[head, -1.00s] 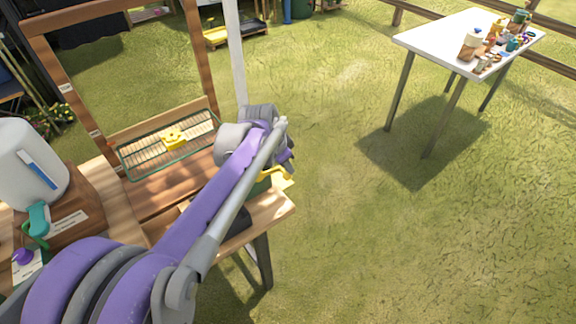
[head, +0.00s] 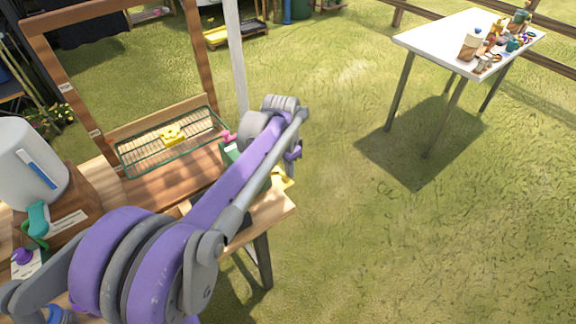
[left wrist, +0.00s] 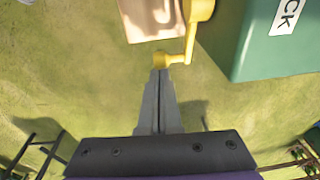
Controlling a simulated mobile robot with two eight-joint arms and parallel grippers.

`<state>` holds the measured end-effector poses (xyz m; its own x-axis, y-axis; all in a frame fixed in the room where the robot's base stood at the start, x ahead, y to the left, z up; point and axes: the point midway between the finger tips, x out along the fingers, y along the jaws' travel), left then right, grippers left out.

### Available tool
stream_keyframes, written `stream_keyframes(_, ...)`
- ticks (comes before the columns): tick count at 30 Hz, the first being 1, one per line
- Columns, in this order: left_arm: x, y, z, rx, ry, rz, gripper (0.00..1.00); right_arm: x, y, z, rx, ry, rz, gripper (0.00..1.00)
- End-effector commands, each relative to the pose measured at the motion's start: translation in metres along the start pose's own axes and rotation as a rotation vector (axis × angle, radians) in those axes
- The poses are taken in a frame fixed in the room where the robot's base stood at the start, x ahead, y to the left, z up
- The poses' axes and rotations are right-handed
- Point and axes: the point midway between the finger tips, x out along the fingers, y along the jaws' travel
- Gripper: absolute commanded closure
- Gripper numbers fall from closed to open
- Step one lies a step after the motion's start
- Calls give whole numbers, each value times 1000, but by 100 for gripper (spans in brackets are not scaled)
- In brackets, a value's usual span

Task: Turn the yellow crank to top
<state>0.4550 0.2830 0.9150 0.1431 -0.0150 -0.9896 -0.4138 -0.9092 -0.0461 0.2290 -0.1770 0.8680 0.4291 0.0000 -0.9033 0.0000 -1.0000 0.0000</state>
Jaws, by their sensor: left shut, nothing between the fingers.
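The yellow crank (head: 284,181) shows partly at the right end of the wooden bench, beside a green box (head: 231,153). My left arm hides part of both. In the left wrist view, the crank (left wrist: 191,38) hangs down beside the green box (left wrist: 285,50), with its arm pointing down and its knob at the lower left. My left gripper (left wrist: 160,73) is shut and empty, its fingertips right at the knob; I cannot tell whether they touch. In the head view its fingers are hidden behind my arm. My right gripper is in neither view.
The bench (head: 262,213) carries a green wire rack (head: 136,172) with a yellow piece (head: 172,134), and a wooden frame (head: 201,60) rises behind. A white table (head: 425,40) with several small items stands far right. Open grass lies between.

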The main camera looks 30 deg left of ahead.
Motion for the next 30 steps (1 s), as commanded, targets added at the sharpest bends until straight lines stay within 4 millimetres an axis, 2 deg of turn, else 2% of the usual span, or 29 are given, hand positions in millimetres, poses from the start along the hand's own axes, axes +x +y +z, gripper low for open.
stream_keyframes(10,27,1,3,14,-322,13,100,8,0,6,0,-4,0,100)
stream_keyframes(30,62,4,32,12,-310,13,100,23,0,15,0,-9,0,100)
